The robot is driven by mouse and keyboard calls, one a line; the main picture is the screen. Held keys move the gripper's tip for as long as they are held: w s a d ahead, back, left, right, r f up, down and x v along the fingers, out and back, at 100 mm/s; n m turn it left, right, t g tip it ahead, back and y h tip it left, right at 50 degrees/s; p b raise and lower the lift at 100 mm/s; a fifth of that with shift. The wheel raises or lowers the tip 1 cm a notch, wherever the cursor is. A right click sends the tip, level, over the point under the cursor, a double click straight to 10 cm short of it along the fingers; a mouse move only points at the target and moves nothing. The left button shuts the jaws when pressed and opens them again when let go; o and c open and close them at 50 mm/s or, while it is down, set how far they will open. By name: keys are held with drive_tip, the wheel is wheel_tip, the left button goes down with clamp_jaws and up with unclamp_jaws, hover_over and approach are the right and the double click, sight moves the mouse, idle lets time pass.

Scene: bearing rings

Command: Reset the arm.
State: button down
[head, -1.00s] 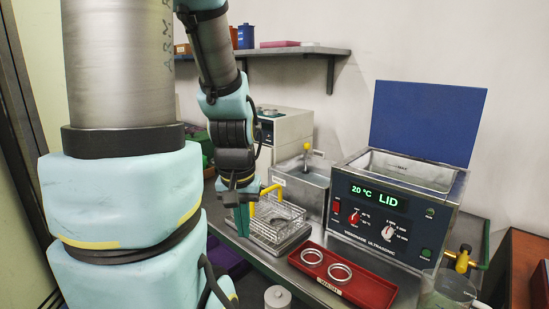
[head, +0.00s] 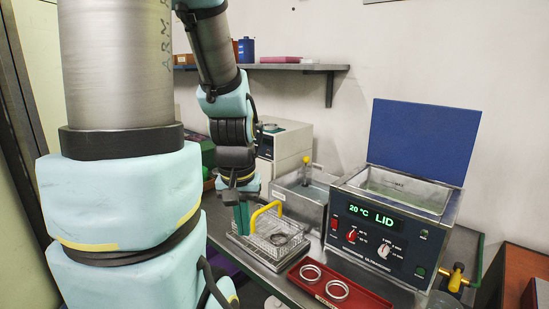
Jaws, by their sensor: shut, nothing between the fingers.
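My gripper (head: 241,219) points down at the end of my arm, with its teal fingers together and nothing seen between them. It appears in front of the left side of a wire basket (head: 262,245) with a yellow handle (head: 266,213). I cannot tell whether it touches the basket. A ring (head: 281,239) seems to lie inside the basket. Two metal rings (head: 311,272) lie apart in a red tray (head: 349,301) at the front.
An ultrasonic cleaner (head: 386,244) with its blue lid (head: 424,141) raised stands at right, its display reading 20 °C LID. A metal tank (head: 300,195) stands behind the basket. A wall shelf (head: 290,67) is above. A yellow valve (head: 457,278) sticks out at right.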

drive_tip(key=shift+f, duration=0.1)
drive_tip(key=shift+f, duration=0.2)
